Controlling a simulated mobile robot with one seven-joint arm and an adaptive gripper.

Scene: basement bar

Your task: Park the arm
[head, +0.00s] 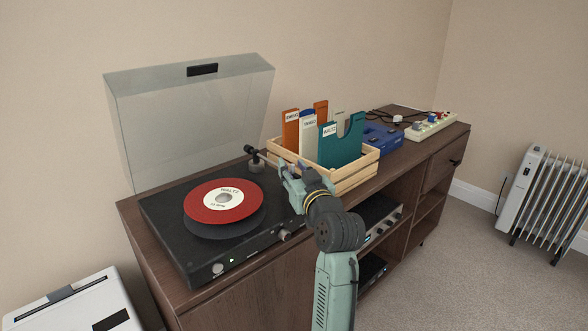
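A black turntable (165,222) stands on the wooden sideboard with its clear lid (150,115) raised. A red record (201,210) with a white label lies on its dark platter. The tonearm's black pivot and counterweight (256,160) show at the back right of the deck. The rest of the tonearm is not clear; my gripper and arm cover part of that side. My gripper (289,172) is above the deck's right edge, just right of the pivot. Its fingers are small and overlapped here, so I cannot tell whether they are open or hold anything.
A wooden crate (358,178) of record sleeves stands close to the right of my gripper. Beyond it are a blue box (381,135) and a pale power strip or mixer (432,127). A white case (75,305) is at lower left; a radiator (545,205) stands far right.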

